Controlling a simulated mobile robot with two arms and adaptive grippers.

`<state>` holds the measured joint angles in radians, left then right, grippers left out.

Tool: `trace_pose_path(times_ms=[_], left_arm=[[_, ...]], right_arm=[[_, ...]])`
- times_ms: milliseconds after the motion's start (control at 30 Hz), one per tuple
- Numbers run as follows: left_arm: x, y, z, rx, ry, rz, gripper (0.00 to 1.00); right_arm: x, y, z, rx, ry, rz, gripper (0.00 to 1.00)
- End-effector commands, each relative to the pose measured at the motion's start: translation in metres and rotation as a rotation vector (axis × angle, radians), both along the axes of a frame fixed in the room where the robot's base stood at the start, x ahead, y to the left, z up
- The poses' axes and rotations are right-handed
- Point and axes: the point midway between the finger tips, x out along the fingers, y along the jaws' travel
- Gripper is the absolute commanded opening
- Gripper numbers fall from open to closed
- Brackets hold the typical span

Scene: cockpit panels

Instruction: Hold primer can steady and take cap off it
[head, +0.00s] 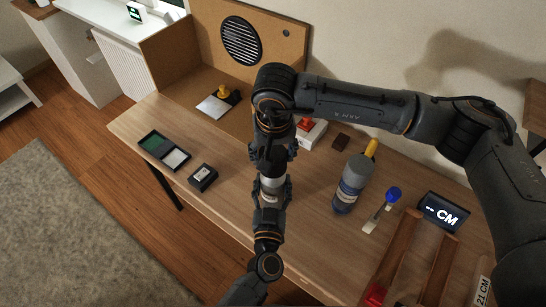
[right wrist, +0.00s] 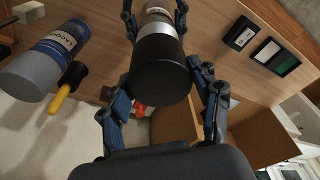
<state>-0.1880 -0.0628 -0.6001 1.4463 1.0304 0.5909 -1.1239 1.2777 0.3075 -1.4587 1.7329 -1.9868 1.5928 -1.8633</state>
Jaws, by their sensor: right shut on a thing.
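The primer can (head: 271,183) is pale and stands upright between my two grippers over the table's near part. Its black cap (right wrist: 160,78) fills the space between the right fingers in the right wrist view. My right gripper (head: 273,155) comes from above and is shut on the cap. My left gripper (head: 272,192) comes from the near edge, with a finger on each side of the can body. The left fingers also show at the top of the right wrist view (right wrist: 156,12). The cap appears in line with the can; I cannot tell if a gap separates them.
A blue-knobbed tool (head: 393,194) and a CM display (head: 443,212) are farther right. A small black box (head: 202,177) and green-and-white case (head: 164,150) lie left. A corkboard panel (head: 196,35) stands behind.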

Motion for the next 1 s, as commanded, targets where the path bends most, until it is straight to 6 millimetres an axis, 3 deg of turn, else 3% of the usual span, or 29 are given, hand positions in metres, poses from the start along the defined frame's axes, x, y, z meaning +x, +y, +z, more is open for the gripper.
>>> trace_pose_path(times_ms=[133, 367, 400, 500, 867, 1000], left_arm=[[0.000, 0.000, -0.001, 0.000, 0.001, 0.000, 0.03], [0.000, 0.000, -0.001, 0.000, 0.001, 0.000, 0.03], [0.000, 0.000, -0.001, 0.000, 0.001, 0.000, 0.66], [0.000, 0.000, -0.001, 0.000, 0.001, 0.000, 0.86], [-0.002, 0.000, -0.001, 0.000, 0.001, 0.000, 0.86], [-0.015, 0.001, -0.001, 0.000, 0.002, -0.001, 0.86]], right_arm=[[0.000, 0.000, 0.019, 0.000, -0.002, 0.000, 0.25], [0.000, 0.000, 0.021, 0.000, 0.000, 0.000, 0.25], [0.000, 0.000, 0.021, 0.000, 0.000, 0.000, 0.25], [0.000, 0.000, 0.021, 0.000, 0.000, 0.000, 0.25], [0.000, 0.000, 0.021, 0.000, 0.000, 0.000, 0.25], [0.000, 0.000, 0.020, 0.000, 0.000, 0.000, 0.25]])
